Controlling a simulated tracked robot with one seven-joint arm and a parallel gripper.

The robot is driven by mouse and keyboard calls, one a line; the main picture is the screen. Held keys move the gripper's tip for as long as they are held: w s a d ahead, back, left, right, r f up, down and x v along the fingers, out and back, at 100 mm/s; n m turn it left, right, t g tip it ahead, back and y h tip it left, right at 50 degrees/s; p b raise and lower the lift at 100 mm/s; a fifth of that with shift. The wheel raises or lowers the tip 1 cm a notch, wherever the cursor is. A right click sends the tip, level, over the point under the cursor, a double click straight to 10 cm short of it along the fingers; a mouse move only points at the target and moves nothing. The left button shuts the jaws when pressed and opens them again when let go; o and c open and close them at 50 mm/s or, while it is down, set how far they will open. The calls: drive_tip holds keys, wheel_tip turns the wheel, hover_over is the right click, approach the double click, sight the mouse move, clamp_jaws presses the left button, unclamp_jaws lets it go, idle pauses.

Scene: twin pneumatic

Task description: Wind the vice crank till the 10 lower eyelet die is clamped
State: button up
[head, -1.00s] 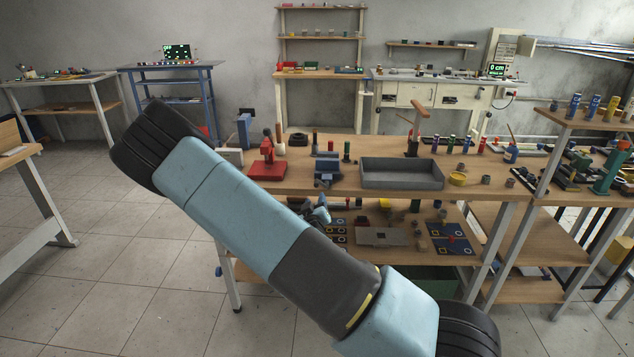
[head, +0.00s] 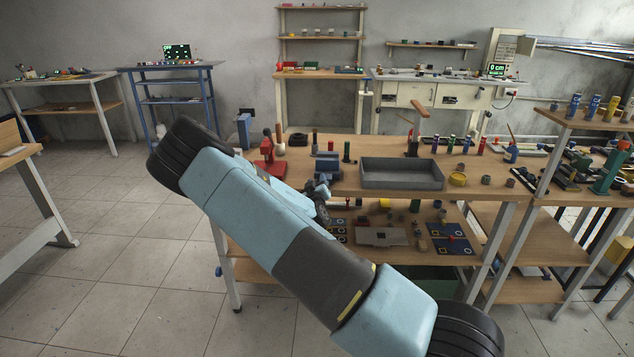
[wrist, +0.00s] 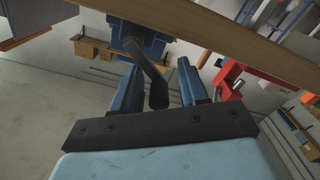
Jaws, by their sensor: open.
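The blue vice (head: 327,165) stands at the front edge of the bench, partly behind my arm in the head view. In the wrist view the vice (wrist: 143,42) is at the top, and its dark crank (wrist: 153,82) hangs down toward me, its thick end between my two blue fingers. My gripper (wrist: 157,75) is open, with a gap visible on each side of the crank end. In the head view my gripper (head: 320,198) is small and partly hidden, just below the vice. I cannot make out the lower eyelet die or whether the vice jaws touch it.
The wooden bench edge (wrist: 215,40) runs close above my fingers. A red press (head: 268,168) stands left of the vice, and a grey tray (head: 402,174) stands right of it. The lower shelf (head: 350,255) holds several small parts. Floor to the left is clear.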

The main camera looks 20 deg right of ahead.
drive_tip(key=shift+w+d, duration=0.25)
drive_tip(key=shift+w, duration=0.35)
drive_tip(key=shift+c, duration=0.2)
clamp_jaws()
